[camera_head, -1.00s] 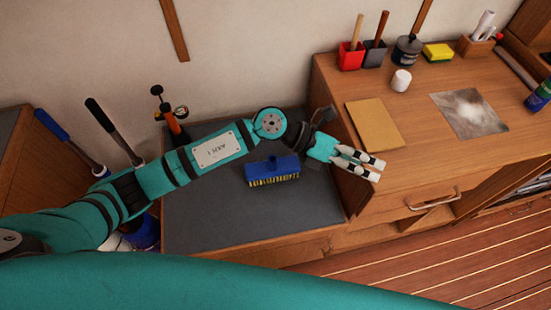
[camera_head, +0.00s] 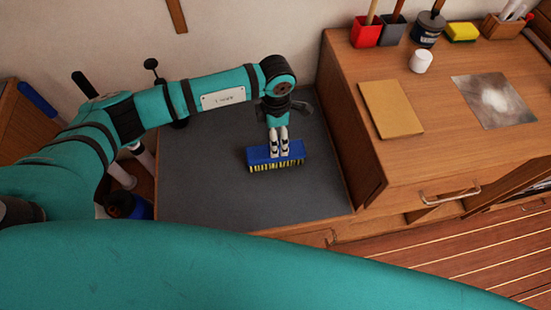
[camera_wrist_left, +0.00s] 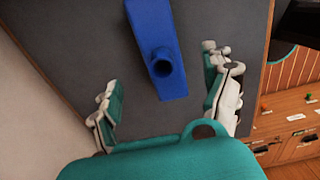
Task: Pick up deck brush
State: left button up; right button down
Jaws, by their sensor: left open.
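The deck brush is a blue block with yellow bristles. In the head view the deck brush (camera_head: 262,157) lies on the dark grey bench top (camera_head: 215,200), its bristles showing along the near side. My left gripper (camera_head: 279,150) points down over it and hides part of its top. In the left wrist view the brush (camera_wrist_left: 155,45) lies between the two spread fingers of the left gripper (camera_wrist_left: 162,88), with a round socket near its close end. The fingers are open and stand apart from it on both sides. My right gripper is in neither view.
A wooden cabinet (camera_head: 455,140) stands higher, right of the bench. It carries a tan board (camera_head: 391,108), a white cup (camera_head: 421,61), a red holder (camera_head: 367,31) and a yellow sponge (camera_head: 462,32). Long-handled tools stand left of the bench. The bench around the brush is clear.

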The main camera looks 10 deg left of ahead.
pick_arm(q)
notch_tip(320, 180, down, 4)
jog(key=shift+b, duration=0.7)
notch_tip(320, 180, down, 4)
jog(key=b, duration=0.2)
jog(key=shift+s+f+b, duration=0.15)
jog(key=shift+f+b, duration=0.05)
jog(key=shift+b, duration=0.1)
jog(key=shift+r, duration=0.1)
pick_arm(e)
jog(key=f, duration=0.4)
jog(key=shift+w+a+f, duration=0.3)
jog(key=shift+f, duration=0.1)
pick_arm(q)
jog(key=shift+c, duration=0.6)
jog(key=c, duration=1.1)
jog(key=shift+c, duration=1.4)
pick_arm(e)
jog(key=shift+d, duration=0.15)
